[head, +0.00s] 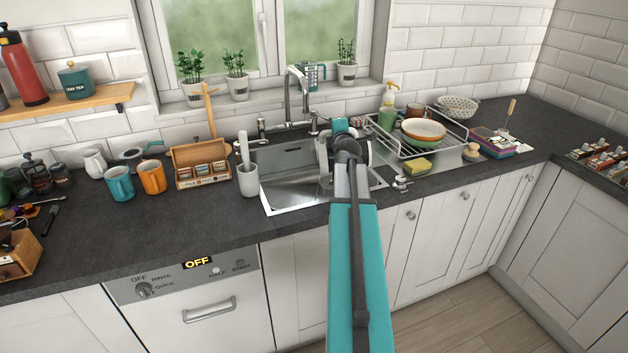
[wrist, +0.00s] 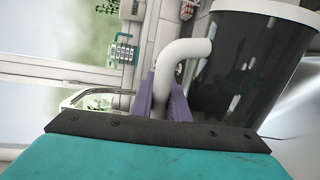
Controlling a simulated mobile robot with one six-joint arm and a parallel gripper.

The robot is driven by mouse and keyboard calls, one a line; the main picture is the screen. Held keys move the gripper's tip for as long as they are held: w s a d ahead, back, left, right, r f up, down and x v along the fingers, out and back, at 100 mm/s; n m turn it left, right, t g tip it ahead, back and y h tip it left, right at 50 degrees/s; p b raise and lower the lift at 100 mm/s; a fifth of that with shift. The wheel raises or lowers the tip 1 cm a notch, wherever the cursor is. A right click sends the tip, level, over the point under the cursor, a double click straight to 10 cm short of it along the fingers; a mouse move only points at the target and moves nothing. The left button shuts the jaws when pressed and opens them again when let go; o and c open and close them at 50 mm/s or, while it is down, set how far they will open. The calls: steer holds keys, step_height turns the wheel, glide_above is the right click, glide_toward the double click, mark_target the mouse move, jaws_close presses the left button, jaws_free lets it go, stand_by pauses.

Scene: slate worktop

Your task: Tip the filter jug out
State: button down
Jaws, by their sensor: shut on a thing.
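The filter jug (wrist: 245,70) fills the right of the wrist view. It has a dark, see-through body, a white rim and a curved white handle (wrist: 181,52). My gripper (wrist: 163,95) has its purple fingers closed on this handle. The jug's rim is towards the top of that view, and its exact tilt is hard to tell. In the head view my arm reaches over the right part of the steel sink (head: 290,170), and the wrist hides most of the jug and the fingers. I cannot see what is inside the jug.
A tap (head: 304,92) stands behind the sink. A dish rack (head: 440,148) with crockery is to the right. A grey utensil pot (head: 248,180), a wooden box (head: 200,168) and an orange mug (head: 152,178) stand to the left.

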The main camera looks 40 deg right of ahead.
steer(key=shift+w+a, duration=0.2)
steer(key=shift+s+d, duration=0.1)
steer(key=shift+s+d+r+m, duration=0.3)
steer(key=shift+s+d+m, duration=0.25)
steer(key=shift+d, duration=0.2)
steer(key=shift+s+d+r+m+p, duration=0.6)
steer(key=shift+d+r+p, duration=0.15)
steer(key=shift+p, duration=0.35)
steer(key=shift+f+t+y, duration=0.15)
steer(key=shift+t+y, duration=0.15)
steer(key=shift+s+r, duration=0.1)
steer(key=shift+r, duration=0.1)
